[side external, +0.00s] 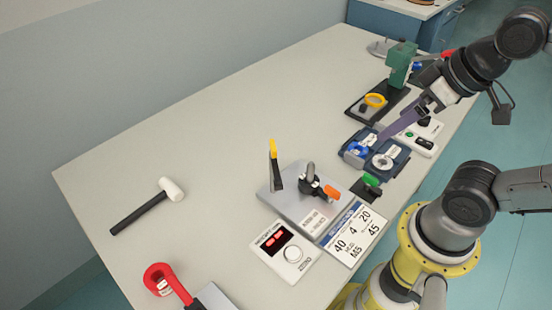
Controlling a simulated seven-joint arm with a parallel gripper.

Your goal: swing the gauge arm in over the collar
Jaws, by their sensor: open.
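My gripper (428,104) is at the upper right, above the dark blue station (399,160). It is open; its fingertips are small and partly hidden. A long purple bar (400,122) slants from beside the fingers down toward that station; I cannot tell whether it touches them. The station carries a round white dial-like part (382,162) and a bright blue part (357,149). I cannot tell for certain which parts are the gauge arm and the collar.
A green press (401,58) with a yellow ring (375,100) stands behind. A grey plate (290,203) bears an upright yellow-tipped lever (274,160) and an orange-tipped handle (331,192). The table's far middle is clear.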

